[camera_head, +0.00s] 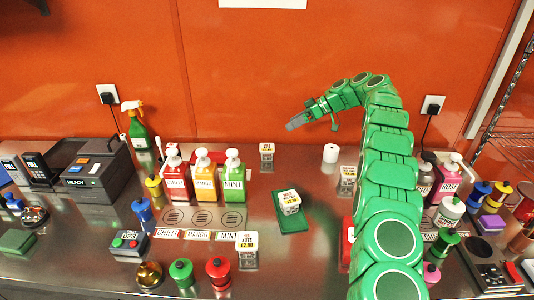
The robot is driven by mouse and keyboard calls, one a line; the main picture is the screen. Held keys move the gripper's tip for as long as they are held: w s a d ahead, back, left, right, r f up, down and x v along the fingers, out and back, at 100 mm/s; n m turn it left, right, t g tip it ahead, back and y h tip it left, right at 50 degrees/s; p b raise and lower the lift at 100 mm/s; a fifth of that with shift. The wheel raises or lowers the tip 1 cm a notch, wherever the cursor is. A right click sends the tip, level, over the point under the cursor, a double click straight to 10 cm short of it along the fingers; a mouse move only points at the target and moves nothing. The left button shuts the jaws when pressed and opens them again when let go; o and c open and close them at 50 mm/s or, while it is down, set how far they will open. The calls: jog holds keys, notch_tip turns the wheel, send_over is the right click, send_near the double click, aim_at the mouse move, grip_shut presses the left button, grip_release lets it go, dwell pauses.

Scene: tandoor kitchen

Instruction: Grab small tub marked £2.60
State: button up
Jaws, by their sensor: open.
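Several small white tubs with yellow-banded labels stand on the steel counter. One tub (246,243) near the front reads like "HOT NUTS" with a price that looks like £2.90 or £2.60; I cannot tell which. Another tub (289,202) stands on a green board (282,222) at the middle, its price too small to read. A third tub (267,150) stands at the back, and another tub (347,174) is beside my arm, partly hidden. My gripper (313,122) is open and empty, raised above the back of the counter, apart from every tub.
Red, orange and green pump bottles (204,180) stand left of the board. A white roll (330,153) is at the back. Coloured shakers (218,270) line the front edge. A black till (97,170) is at left. My arm hides some of the right counter.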

aim_at(268, 147)
notch_tip(268, 147, down, 8)
jog(key=w+d+n+y, duration=0.1)
jog(key=w+n, duration=0.1)
jog(key=n, duration=0.2)
jog(key=shift+w+d+r, duration=0.25)
jog(key=shift+d, duration=0.05)
jog(key=shift+a, duration=0.15)
jog(key=shift+r+x, duration=0.2)
jog(key=shift+x, duration=5.6)
jog(key=shift+w+a, duration=0.15)
jog(key=c, duration=1.2)
